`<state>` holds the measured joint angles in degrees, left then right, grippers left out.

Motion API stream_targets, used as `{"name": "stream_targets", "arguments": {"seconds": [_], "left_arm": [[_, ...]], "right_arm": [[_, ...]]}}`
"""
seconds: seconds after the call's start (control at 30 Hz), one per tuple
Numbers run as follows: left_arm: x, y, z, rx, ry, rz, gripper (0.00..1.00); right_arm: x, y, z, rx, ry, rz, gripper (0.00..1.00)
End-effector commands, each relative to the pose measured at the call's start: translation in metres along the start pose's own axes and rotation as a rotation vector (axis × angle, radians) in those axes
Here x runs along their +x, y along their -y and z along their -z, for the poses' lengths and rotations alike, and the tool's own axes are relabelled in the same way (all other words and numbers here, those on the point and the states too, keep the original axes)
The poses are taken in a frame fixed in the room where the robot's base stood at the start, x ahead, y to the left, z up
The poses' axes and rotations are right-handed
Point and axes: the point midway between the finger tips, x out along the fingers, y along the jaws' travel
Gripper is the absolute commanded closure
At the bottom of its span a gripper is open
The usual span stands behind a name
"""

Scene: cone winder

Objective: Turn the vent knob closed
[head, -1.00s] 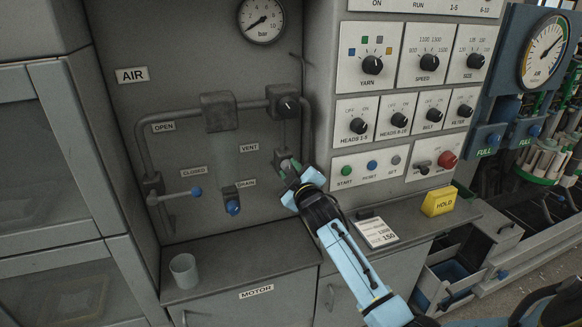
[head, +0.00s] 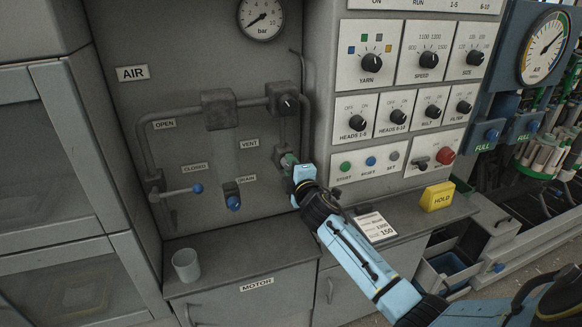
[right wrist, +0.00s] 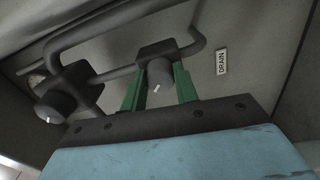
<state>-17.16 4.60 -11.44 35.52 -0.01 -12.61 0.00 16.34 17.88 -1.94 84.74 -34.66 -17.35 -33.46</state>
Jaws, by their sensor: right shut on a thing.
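The vent knob (right wrist: 159,75) is a grey round knob with a white pointer line, at the end of the pipe to the right of the VENT label (head: 249,143). My right gripper (head: 289,162) is at it in the head view and mostly hides it there. In the right wrist view the green fingers of the right gripper (right wrist: 158,88) stand on either side of the knob, shut on it. The pointer line slants toward the lower left in that view. My left gripper is not in view.
A black knob (head: 288,105) sits on the pipe just above. The blue DRAIN knob (head: 233,202) and a blue-tipped lever (head: 183,192) are to the left. A grey cup (head: 186,265) stands on the ledge. The switch panel (head: 397,117) and yellow HOLD block (head: 437,197) are to the right.

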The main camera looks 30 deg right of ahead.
Motion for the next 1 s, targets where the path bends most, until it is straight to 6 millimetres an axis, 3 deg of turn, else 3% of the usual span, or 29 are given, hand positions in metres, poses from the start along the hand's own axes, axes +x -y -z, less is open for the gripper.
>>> {"name": "stream_targets", "arguments": {"seconds": [0.5,0.53,0.67,1.0], "left_arm": [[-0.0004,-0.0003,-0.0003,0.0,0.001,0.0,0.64],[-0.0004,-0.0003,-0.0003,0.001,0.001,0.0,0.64],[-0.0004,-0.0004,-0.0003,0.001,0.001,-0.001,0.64],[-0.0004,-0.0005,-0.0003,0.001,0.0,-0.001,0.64]], "right_arm": [[0.0002,-0.0004,-0.0002,-0.021,0.001,0.0,0.93],[0.0001,-0.0004,-0.0002,-0.021,0.001,0.0,0.66],[0.0001,-0.0004,-0.0002,-0.02,0.001,0.0,0.49],[-0.0019,0.0001,-0.0001,-0.018,0.0,0.0,0.48]]}}
